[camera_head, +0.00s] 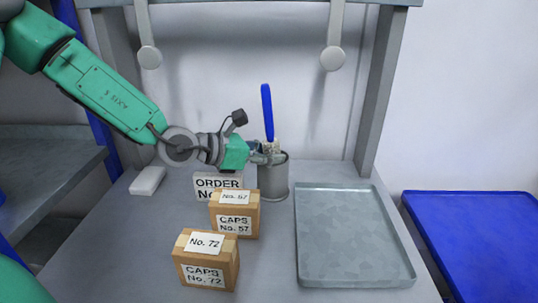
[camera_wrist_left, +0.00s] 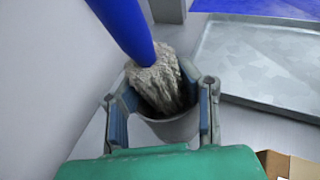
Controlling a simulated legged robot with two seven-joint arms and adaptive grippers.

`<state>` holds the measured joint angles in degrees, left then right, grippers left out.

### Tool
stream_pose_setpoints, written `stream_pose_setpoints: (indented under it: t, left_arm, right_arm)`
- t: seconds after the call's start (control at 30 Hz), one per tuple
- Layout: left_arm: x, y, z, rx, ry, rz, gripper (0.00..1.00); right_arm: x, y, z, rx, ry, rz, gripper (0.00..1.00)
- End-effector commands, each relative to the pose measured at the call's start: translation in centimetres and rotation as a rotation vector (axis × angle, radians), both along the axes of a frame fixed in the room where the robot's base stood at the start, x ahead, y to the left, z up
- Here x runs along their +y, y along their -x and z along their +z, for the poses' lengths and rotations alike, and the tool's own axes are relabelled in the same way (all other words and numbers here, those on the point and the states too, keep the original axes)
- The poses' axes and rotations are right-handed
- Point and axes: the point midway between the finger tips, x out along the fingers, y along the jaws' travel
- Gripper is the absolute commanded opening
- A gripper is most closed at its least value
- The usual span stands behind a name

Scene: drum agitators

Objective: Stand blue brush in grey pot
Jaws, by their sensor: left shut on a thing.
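The blue brush stands nearly upright with its blue handle (camera_head: 267,108) on top and its pale, rough head (camera_wrist_left: 158,80) below. The grey pot (camera_head: 273,184) stands upright on the table behind the boxes. In the left wrist view the brush head is at the mouth of the pot (camera_wrist_left: 172,130), its lower part inside the rim. My left gripper (camera_head: 268,157) is at rim height, its fingers (camera_wrist_left: 160,95) on either side of the brush head, shut on the brush. The fingers partly hide the rim. My right gripper is not in view.
Two cardboard boxes, No. 57 (camera_head: 236,223) and No. 72 (camera_head: 207,272), stand in front of the pot. An order sign (camera_head: 206,182) is left of it, a white block (camera_head: 148,180) further left. An empty metal tray (camera_head: 352,235) lies right; a blue surface (camera_head: 480,235) is beyond.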

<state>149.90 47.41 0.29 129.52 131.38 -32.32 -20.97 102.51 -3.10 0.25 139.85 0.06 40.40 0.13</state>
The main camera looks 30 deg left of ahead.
Motion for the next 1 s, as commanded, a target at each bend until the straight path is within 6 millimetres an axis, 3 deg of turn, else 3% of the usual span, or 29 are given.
stream_pose_setpoints:
  t: [0.03,0.17,0.2,0.23,0.43,0.57,1.0]
  left_arm:
    - [-0.1,1.0,-2.0,0.052,-0.010,-0.009,0.00]
    - [-0.1,1.1,-2.0,0.052,-0.011,-0.009,0.00]
    - [-0.2,1.0,-2.0,0.052,-0.012,-0.009,0.44]
    - [-0.2,1.0,-2.0,0.052,-0.013,-0.010,0.54]
    - [-0.2,1.0,-1.8,0.051,-0.013,-0.010,0.54]
    - [-0.2,1.0,-0.6,0.044,-0.014,-0.010,0.54]
    - [-0.1,0.9,8.5,-0.003,-0.004,-0.005,0.54]
  right_arm:
    - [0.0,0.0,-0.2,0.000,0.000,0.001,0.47]
    - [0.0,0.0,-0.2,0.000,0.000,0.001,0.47]
    - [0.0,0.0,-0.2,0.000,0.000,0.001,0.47]
    - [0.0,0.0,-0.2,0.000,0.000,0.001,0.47]
    - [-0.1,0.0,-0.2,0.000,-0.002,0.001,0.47]
    - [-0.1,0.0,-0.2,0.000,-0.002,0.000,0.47]
    - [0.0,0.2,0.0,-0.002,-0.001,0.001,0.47]
